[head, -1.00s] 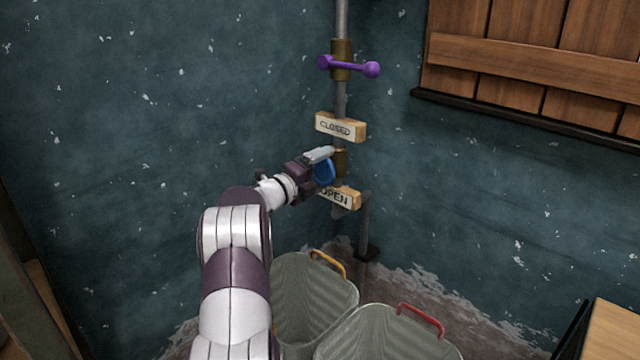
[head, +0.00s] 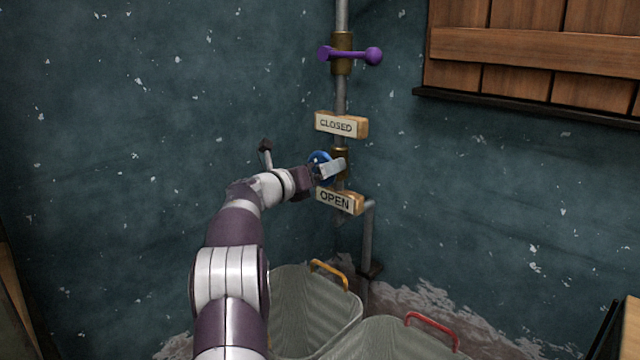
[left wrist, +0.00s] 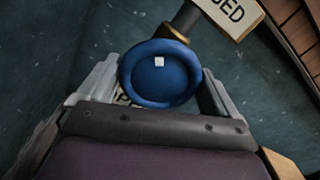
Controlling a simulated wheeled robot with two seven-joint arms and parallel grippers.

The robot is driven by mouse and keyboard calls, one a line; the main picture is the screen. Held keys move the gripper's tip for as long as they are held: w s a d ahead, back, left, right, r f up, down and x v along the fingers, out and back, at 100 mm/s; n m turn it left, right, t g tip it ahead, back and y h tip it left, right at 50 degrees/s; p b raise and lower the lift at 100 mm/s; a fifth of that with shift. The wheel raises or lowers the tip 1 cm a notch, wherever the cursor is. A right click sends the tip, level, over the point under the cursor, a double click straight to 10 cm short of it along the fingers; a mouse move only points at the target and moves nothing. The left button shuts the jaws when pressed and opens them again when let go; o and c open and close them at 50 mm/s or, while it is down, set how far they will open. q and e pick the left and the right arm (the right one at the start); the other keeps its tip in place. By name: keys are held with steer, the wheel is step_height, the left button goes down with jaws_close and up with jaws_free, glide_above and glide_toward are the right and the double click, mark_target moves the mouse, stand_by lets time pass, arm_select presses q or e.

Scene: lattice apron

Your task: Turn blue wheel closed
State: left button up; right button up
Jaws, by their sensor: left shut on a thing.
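The blue wheel (head: 318,164) sits on a brass valve on the vertical pipe, partly hidden by my left gripper. In the left wrist view the round blue wheel (left wrist: 160,76) lies between the two fingers, with a small white square mark near its middle. My left gripper (head: 328,169) is shut on the wheel, one finger on each side of its rim. The CLOSED sign (head: 341,125) is on the pipe above the wheel, and the OPEN sign (head: 339,201) is just below. My right gripper is not in view.
A purple handle (head: 350,55) is on the pipe higher up. A grey bin with an orange handle (head: 328,272) and one with a red handle (head: 432,330) stand below. A wooden shutter (head: 540,55) is on the right wall.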

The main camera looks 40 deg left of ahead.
arm_select(q)
steer(key=m+b, duration=0.1)
steer(key=m, duration=0.1)
steer(key=f+m+b, duration=0.1)
steer(key=m+b, duration=0.1)
steer(key=shift+r+m+b, duration=0.15)
steer(key=shift+m+b, duration=0.95)
steer(key=shift+m, duration=0.4)
steer(key=o, duration=0.7)
steer(key=s, duration=0.4)
steer(key=s+p, duration=0.1)
steer(key=s, duration=0.3)
steer(key=s+a+p, duration=0.1)
steer(key=s, duration=0.3)
steer(key=shift+s, duration=0.3)
steer(key=shift+a+r, duration=0.1)
